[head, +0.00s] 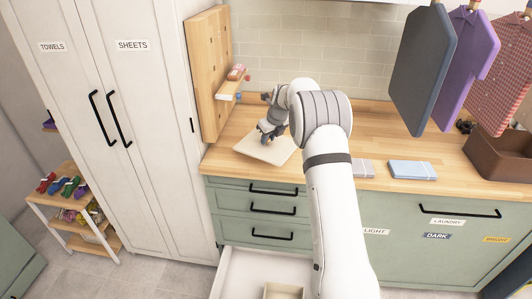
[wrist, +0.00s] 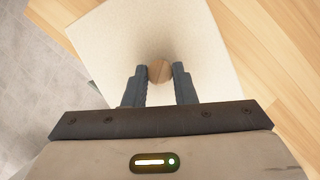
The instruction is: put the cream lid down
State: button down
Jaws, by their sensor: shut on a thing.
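The cream lid (head: 262,148) is a flat square panel at the left end of the wooden counter. In the wrist view the cream lid (wrist: 120,40) fills the middle, with a round wooden knob (wrist: 160,70) at its centre. My gripper (wrist: 160,76) is shut on the knob, one dark finger on each side. In the head view my gripper (head: 266,138) is over the lid, and my arm hides part of the area to its right. The lid appears level and low over the counter; I cannot tell whether it touches the wood.
The wooden counter (head: 228,163) has its front edge close by. Below it a drawer (head: 240,270) stands open with a cream box (head: 283,291) in it. A pegboard (head: 208,75) stands at the left. Folded cloths (head: 412,170) and a brown basket (head: 497,157) lie to the right.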

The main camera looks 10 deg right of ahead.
aim_at(270, 147)
jog(key=shift+f+p, duration=0.45)
jog(key=shift+f, duration=2.5)
jog(key=shift+f, duration=0.15)
jog(key=c, duration=1.2)
grip_release()
